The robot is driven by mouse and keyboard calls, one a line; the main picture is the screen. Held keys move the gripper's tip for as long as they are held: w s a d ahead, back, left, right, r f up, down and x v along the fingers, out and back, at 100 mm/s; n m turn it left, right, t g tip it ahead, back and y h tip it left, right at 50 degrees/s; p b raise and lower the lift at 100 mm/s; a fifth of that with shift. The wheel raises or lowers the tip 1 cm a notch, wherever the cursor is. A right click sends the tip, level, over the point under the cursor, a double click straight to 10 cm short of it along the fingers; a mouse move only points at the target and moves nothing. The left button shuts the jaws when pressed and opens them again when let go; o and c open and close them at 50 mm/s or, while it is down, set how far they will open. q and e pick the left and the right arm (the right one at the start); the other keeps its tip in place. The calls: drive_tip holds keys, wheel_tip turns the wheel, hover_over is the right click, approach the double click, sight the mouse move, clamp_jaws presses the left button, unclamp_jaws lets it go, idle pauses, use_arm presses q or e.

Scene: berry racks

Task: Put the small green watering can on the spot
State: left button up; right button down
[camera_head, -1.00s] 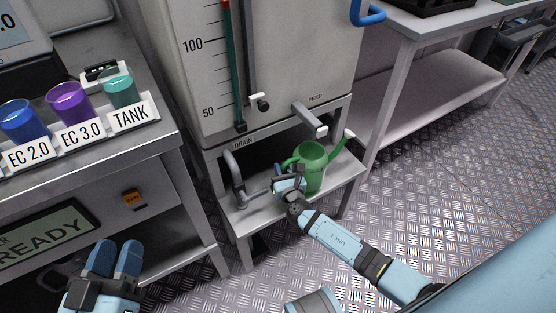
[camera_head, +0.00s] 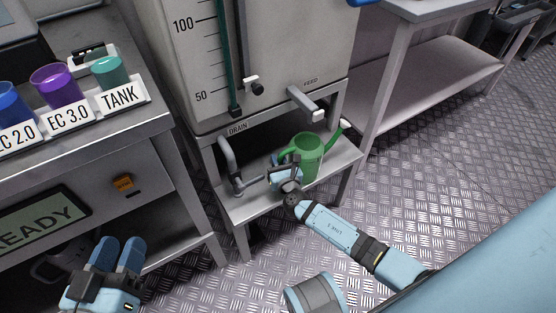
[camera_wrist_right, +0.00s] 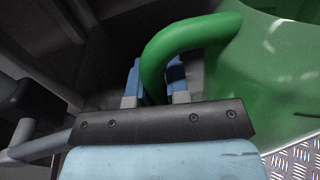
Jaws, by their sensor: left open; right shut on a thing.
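The green watering can (camera_head: 308,158) is at the shelf under the tank, upright, with its spout pointing right and its handle on the left. Whether its base rests on the shelf I cannot tell. My right gripper (camera_head: 287,172) is at its left side, shut on the handle. In the right wrist view the green handle (camera_wrist_right: 190,36) passes between the blue fingers (camera_wrist_right: 158,80). My left gripper (camera_head: 118,254) is open and empty at the lower left, in front of the bench. No marked spot is clearly visible; the can and arm hide part of the shelf.
The tank (camera_head: 245,50) stands above the shelf (camera_head: 250,204). A drain pipe (camera_head: 229,160) is left of the can, and a feed tap (camera_head: 305,102) is above it. Coloured cups, including a purple cup (camera_head: 57,84), stand on the left bench. Floor is clear at right.

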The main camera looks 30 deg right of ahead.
use_arm(q)
drive_tip(key=shift+f+b, duration=0.25)
drive_tip(key=shift+b, duration=0.15)
use_arm(e)
drive_tip(key=shift+f, duration=0.3)
drive_tip(key=c, duration=1)
unclamp_jaws()
use_arm(q)
drive_tip(key=shift+f, duration=0.1)
drive_tip(key=shift+f, duration=0.1)
